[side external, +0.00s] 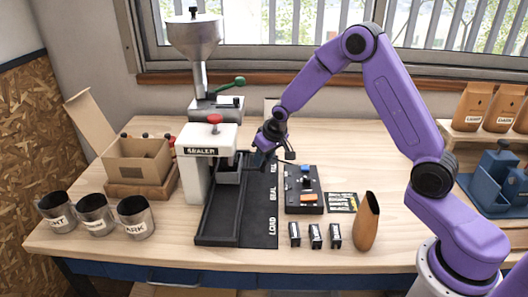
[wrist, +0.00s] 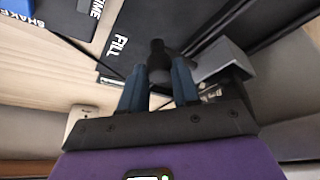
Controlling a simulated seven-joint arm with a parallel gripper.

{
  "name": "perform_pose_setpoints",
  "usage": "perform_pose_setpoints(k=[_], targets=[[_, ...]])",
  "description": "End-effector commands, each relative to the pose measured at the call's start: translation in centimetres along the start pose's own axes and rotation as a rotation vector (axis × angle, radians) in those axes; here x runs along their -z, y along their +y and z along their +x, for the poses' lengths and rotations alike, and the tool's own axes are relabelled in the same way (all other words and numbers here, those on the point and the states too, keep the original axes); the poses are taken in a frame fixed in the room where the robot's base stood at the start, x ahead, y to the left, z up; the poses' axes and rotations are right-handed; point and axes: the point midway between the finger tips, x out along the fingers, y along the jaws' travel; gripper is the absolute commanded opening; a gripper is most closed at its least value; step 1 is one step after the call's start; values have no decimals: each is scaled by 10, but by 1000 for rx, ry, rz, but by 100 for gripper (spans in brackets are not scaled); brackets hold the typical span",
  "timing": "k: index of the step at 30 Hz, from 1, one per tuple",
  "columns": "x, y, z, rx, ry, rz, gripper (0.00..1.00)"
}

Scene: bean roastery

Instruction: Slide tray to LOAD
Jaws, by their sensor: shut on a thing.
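The grey tray (side external: 229,171) sits in the black track (side external: 222,222), beside and partly behind the white sealer (side external: 207,140). In the wrist view the tray's grey edge (wrist: 222,58) shows to the right of my fingers. My gripper (side external: 262,157) is at the tray's right side, near the FILL label (side external: 274,170). In the wrist view the blue fingers of my gripper (wrist: 159,70) are shut on a black knob (wrist: 157,50), apparently the tray's handle. The LOAD label (side external: 272,228) is at the track's near end, with SEAL between. The tray's inside is partly hidden.
A steel hopper (side external: 195,40) stands behind the sealer. Labelled cups (side external: 135,217) and a cardboard box (side external: 138,160) are at left. A control panel (side external: 304,190), several small black packs (side external: 315,236) and a brown bag (side external: 367,221) are at right. The track's near part is empty.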

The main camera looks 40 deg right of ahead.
Motion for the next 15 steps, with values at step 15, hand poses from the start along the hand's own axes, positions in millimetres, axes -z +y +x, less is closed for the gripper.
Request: perform_pose_setpoints(k=[15], targets=[[-33, -37, -15, 0, 2, -3, 0]])
